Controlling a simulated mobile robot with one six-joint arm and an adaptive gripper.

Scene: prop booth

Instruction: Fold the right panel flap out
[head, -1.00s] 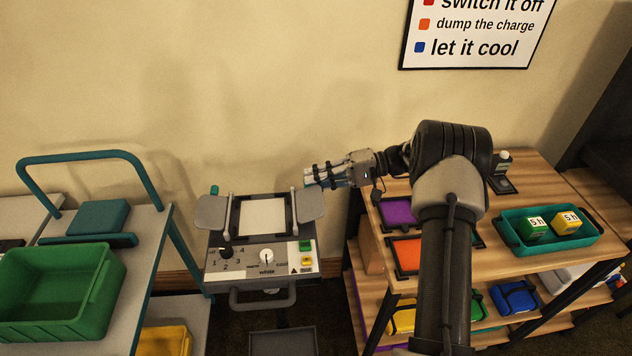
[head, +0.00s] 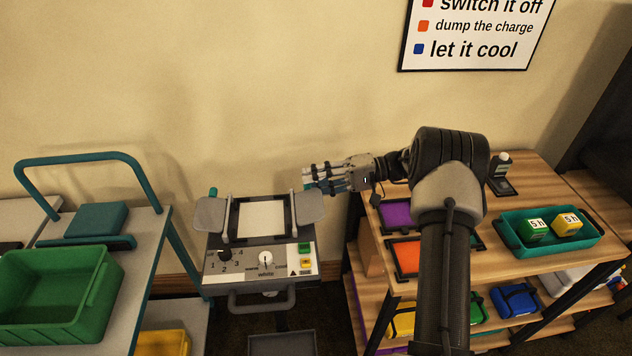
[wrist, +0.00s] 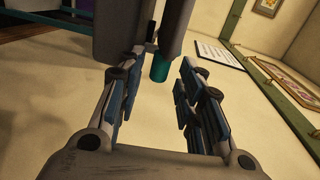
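The right panel flap (head: 309,207) is a grey rounded plate at the right side of the machine's white panel (head: 261,219). It sticks out to the right from an upright bar. A matching left flap (head: 210,213) sticks out to the left. My gripper (head: 309,178) is just above and behind the right flap in the head view, pointing left. In the wrist view my gripper (wrist: 158,98) has its fingers apart, with nothing seen between them. Grey parts (wrist: 120,30) loom close ahead. I cannot tell whether a finger touches the flap.
The machine's control face (head: 260,262) has a black knob, a white knob and coloured buttons. A teal post (head: 213,191) stands at its back left. A wooden shelf (head: 550,178) is at right, a trolley with a green bin (head: 60,295) at left. The wall is close behind.

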